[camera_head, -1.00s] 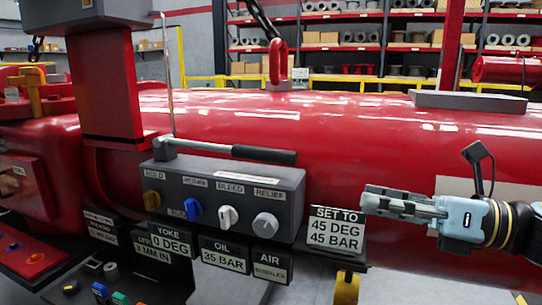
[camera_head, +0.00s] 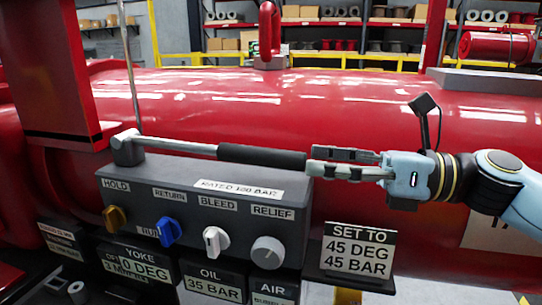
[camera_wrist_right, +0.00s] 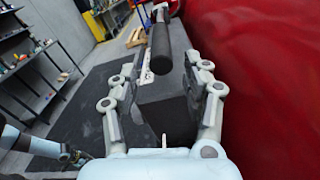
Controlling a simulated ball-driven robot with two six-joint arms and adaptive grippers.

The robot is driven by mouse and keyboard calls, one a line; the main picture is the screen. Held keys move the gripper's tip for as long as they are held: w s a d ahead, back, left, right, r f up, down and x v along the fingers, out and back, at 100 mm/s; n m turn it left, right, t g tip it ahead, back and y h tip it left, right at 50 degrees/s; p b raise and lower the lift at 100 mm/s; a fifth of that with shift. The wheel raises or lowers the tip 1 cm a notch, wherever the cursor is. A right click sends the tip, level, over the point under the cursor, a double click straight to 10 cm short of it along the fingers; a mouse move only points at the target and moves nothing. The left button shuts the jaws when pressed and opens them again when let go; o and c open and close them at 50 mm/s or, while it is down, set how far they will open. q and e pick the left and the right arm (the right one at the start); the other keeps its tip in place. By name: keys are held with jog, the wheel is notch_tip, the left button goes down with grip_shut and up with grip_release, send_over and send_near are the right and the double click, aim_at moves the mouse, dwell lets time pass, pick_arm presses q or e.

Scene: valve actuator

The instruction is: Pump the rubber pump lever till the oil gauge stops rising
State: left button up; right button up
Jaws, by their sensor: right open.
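The pump lever (camera_head: 262,157) is a metal rod with a black rubber grip, lying nearly level above the grey control box (camera_head: 140,186). The oil gauge (camera_head: 214,284) reads 35 BAR. My right gripper (camera_head: 316,162) is open at the free right end of the rubber grip. In the right wrist view, the black grip (camera_wrist_right: 170,50) lies ahead, between and beyond the open fingers (camera_wrist_right: 160,82). I cannot tell whether the fingers touch it. My left gripper is not in view.
Gold, blue, white and grey knobs sit on the box front. A sign (camera_head: 357,249) reads SET TO 45 DEG 45 BAR. The yoke display (camera_head: 150,268) reads 0 DEG. A large red cylinder (camera_head: 380,110) runs close behind the lever and gripper.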

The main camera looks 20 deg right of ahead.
aim_at(272, 159)
jog(key=x, duration=0.3)
jog(key=shift+w+r+p, duration=0.15)
jog(key=shift+p, duration=0.2)
jog(key=x, duration=0.3)
jog(key=shift+w+a+p, duration=0.1)
jog(key=shift+a+p, duration=0.15)
jog(key=shift+p, duration=0.1)
jog(key=shift+w+a, duration=0.3)
jog(key=shift+a, duration=0.1)
jog(key=shift+c, duration=0.7)
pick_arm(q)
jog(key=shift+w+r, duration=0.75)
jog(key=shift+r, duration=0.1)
pick_arm(e)
grip_shut()
